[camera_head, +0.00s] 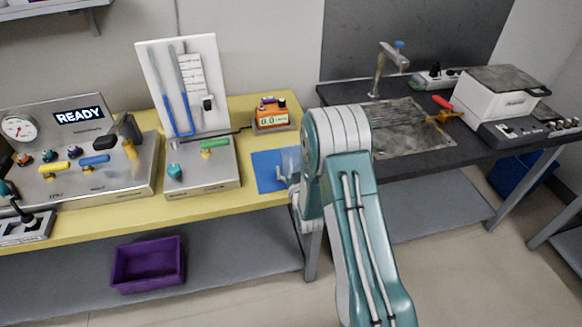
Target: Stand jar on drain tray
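A clear, glass-like thing that may be the jar (291,157) shows at the right part of the blue mat (265,172), partly hidden behind my arm. A small pale curved piece beside it may be its handle or part of my gripper; I cannot tell which. My arm rises in front of the gap between the two benches, and its end is turned away, so my fingers are mostly hidden. The grey, stained drain tray (421,137) is set in the dark bench under the tap, to the right of my arm. I see nothing standing on its visible part.
A tap (385,68) stands behind the drain tray. A red-and-yellow valve (444,113) and a white machine (489,103) are to its right. A purple bin (148,264) sits on the lower shelf.

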